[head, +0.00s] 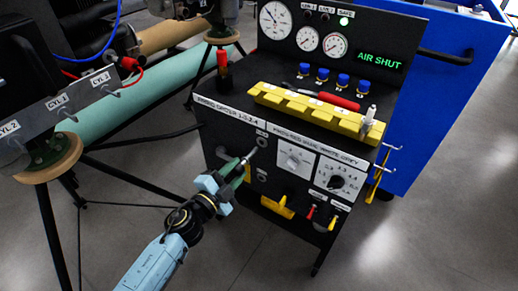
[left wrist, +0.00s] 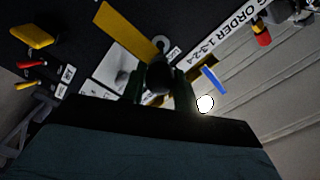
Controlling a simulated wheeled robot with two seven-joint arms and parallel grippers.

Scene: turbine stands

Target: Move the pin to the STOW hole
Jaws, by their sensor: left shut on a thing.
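My left gripper (head: 243,165) reaches in from the lower left to the front of the black control stand (head: 228,137). It is shut on the pin (head: 252,154), whose light tip points up toward a ringed hole (head: 262,142) in the front panel. A small gap seems to show between tip and ring; I cannot tell the depth. In the left wrist view my dark fingers (left wrist: 158,82) hide most of the pin, and the ringed hole (left wrist: 169,47) shows just beyond them. The small labels by the holes are too small to read, so I cannot tell which says STOW. My right gripper is out of view.
A yellow rack (head: 318,110) with a red-handled tool lies on the stand's ledge. Knobs (head: 337,181) and red and yellow levers (head: 332,223) stick out at the front right. A blue cabinet (head: 440,110) stands behind. Black tripod legs (head: 130,177) and a turquoise tube are at left.

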